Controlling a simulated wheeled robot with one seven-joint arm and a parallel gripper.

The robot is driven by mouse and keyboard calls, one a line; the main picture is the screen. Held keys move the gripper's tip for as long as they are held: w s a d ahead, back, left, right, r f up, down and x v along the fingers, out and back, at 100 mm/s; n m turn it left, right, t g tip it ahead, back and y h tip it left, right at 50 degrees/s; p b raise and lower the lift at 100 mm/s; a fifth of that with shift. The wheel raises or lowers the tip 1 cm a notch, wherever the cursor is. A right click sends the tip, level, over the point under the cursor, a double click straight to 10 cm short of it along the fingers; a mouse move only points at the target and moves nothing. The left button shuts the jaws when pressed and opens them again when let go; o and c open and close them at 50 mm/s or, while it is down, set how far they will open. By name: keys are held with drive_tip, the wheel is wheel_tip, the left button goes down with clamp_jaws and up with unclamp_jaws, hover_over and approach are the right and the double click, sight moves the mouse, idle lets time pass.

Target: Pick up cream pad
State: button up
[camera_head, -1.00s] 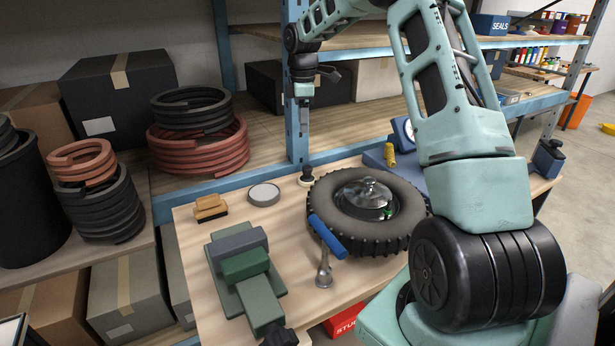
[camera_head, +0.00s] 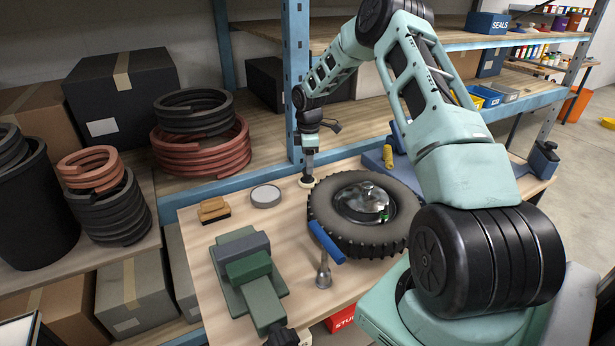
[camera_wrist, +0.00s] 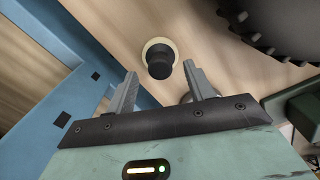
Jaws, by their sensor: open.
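The cream pad (camera_head: 307,184), a pale disc with a black knob on top, lies on the wooden bench near its back edge. In the wrist view the pad's cream rim (camera_wrist: 148,47) shows around the dark knob, just beyond the fingertips. My gripper (camera_wrist: 161,72) is open, with its two grey fingers apart and nothing between them. In the head view my gripper (camera_head: 309,160) points down just above the pad. Whether the fingertips reach level with the knob I cannot tell.
A knobby tyre (camera_head: 330,225) with a metal hub lies close right of the pad. A grey round lid (camera_head: 266,195) and a tan brush (camera_head: 213,209) lie to its left. A blue shelf upright (camera_head: 296,100) stands close behind. A green vise (camera_head: 248,270) is at front left.

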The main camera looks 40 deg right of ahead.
drive_tip(key=shift+w+a+f+p, duration=0.15)
drive_tip(key=shift+f+p, duration=0.8)
drive_tip(key=shift+f, duration=1.1)
drive_tip(key=c, duration=1)
drive_tip(key=shift+r, duration=0.1)
wheel_tip(320, 180, up, 10)
drive_tip(key=b, duration=0.4)
drive_tip(key=shift+o, duration=1.1)
drive_tip(key=shift+c, duration=0.8)
